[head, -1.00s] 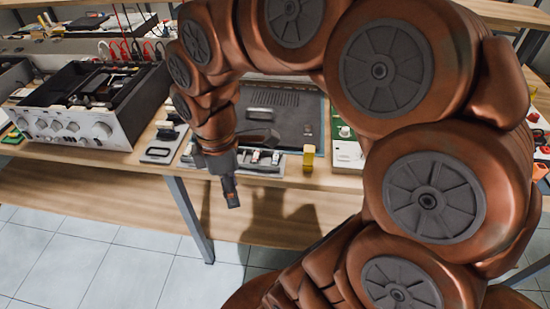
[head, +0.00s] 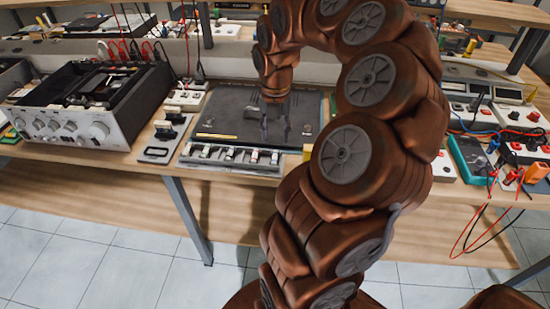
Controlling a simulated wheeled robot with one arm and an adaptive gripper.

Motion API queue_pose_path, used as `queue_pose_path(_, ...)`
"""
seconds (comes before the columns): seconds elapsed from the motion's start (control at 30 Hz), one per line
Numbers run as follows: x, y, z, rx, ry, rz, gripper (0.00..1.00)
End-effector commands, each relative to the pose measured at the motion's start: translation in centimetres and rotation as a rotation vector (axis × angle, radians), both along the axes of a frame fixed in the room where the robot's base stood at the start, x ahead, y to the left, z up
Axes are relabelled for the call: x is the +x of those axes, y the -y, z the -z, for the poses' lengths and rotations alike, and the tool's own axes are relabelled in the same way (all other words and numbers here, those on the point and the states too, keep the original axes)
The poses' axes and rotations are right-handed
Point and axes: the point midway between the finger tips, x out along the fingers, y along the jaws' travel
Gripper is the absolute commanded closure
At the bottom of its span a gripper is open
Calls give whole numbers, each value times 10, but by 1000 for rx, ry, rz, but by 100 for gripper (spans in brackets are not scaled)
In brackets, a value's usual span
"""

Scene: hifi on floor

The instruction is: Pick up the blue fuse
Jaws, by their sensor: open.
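My gripper (head: 275,131) points down over a dark flat panel (head: 222,112) on the wooden bench, its fingers apart with nothing seen between them. A pale strip with a row of small fuse-like pieces (head: 231,155) lies along the panel's front edge, just nearer than the gripper. Those pieces look white with dark and red marks. I cannot make out a blue fuse at this size; it may be too small or hidden behind my gripper or arm.
An opened silver amplifier (head: 90,110) stands at the left. A grey plate with a slot (head: 160,142) lies beside the strip. A thin yellow piece (head: 215,136) lies on the panel. At the right are a teal multimeter (head: 470,158) and loose red and black cables.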

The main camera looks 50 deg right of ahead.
Motion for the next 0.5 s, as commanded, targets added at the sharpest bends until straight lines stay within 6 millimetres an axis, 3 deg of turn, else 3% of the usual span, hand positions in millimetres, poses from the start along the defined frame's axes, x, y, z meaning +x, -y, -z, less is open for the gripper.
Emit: queue_pose_path(0.5,-2,-2,38,1,-7,0,55)
